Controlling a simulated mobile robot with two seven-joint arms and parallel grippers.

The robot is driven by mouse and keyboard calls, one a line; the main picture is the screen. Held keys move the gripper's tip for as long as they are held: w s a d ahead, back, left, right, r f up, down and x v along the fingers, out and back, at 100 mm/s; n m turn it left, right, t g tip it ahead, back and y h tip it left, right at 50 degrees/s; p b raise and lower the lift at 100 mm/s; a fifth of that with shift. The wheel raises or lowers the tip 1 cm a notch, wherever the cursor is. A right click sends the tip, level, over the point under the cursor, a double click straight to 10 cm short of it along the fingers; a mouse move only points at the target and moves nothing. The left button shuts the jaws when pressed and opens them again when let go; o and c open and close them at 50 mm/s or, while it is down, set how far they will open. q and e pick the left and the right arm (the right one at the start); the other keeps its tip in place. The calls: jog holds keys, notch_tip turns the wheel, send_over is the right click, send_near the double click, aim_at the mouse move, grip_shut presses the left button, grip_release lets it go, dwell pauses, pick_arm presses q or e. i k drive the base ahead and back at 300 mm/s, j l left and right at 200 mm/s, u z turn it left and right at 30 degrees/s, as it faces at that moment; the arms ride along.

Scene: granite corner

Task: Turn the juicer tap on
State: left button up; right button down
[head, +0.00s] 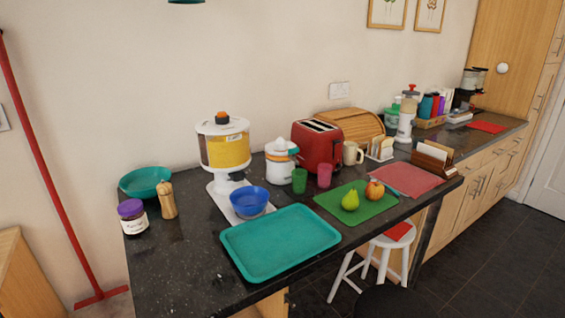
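A small white juicer (281,165) with an orange band and a pale domed top stands upright on the dark granite counter (185,262), left of the red toaster. Its tap is too small to make out. A green cup (299,181) stands at its front right and a pink cup (324,177) further right. Neither of my grippers is in view.
A dispenser with yellow contents (228,152) stands left of the juicer, with a blue bowl (249,202) at its base. The red toaster (315,147) is close on the right. A teal tray (280,243) and a green mat (370,209) with fruit lie in front.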

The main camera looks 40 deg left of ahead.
aim_at(292, 151)
jog(key=i+l, duration=0.35)
jog(key=u, duration=1.25)
jog(key=l, duration=0.1)
